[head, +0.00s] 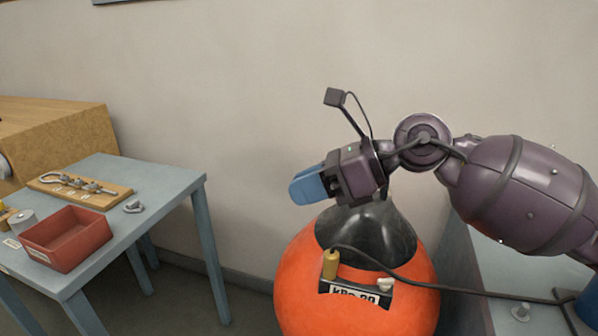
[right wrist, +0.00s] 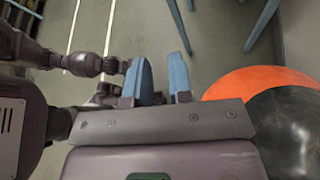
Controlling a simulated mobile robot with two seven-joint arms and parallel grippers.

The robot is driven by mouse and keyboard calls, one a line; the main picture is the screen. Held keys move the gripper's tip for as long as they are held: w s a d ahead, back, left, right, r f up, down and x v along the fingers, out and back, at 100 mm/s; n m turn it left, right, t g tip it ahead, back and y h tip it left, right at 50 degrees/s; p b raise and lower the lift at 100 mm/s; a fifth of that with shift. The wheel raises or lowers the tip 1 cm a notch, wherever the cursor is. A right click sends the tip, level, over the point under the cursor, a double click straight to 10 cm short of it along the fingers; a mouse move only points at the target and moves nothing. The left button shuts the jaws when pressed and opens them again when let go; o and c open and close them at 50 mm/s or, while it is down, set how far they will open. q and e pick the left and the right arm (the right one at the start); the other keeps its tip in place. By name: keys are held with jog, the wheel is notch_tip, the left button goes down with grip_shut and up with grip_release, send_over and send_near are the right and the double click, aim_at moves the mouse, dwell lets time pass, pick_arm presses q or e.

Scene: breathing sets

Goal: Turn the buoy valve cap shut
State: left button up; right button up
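The orange buoy (head: 300,285) with a black top (head: 372,232) stands at the lower middle of the head view. A black panel with a white label (head: 354,293) is on its front. A small white cap-like piece (head: 385,284) sits at the panel's right end, likely the valve cap; whether it is shut I cannot tell. A brass fitting (head: 330,264) with a dark hose stands at the left end. My right gripper (head: 308,186) is above and behind the panel, apart from it. In the right wrist view its blue fingers (right wrist: 162,82) are parted and empty. No left gripper fingers show.
A grey-blue table (head: 160,178) at left holds a red tray (head: 66,238), a wooden board with metal shackles (head: 80,190) and small parts. A grey surface (head: 530,290) at right carries the hose. A wall stands close behind the buoy.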

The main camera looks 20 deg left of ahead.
pick_arm(q)
jog(key=shift+w+a+r, duration=0.1)
jog(key=shift+a+r, duration=0.05)
jog(key=shift+r, duration=0.2)
pick_arm(e)
jog(key=r, duration=0.1)
jog(key=m+y, duration=0.1)
jog(key=s+r+y, duration=0.1)
jog(key=shift+a+r+m, duration=0.3)
jog(key=shift+r, duration=0.05)
pick_arm(q)
jog(key=shift+s+f, duration=0.1)
jog(key=shift+s, duration=0.2)
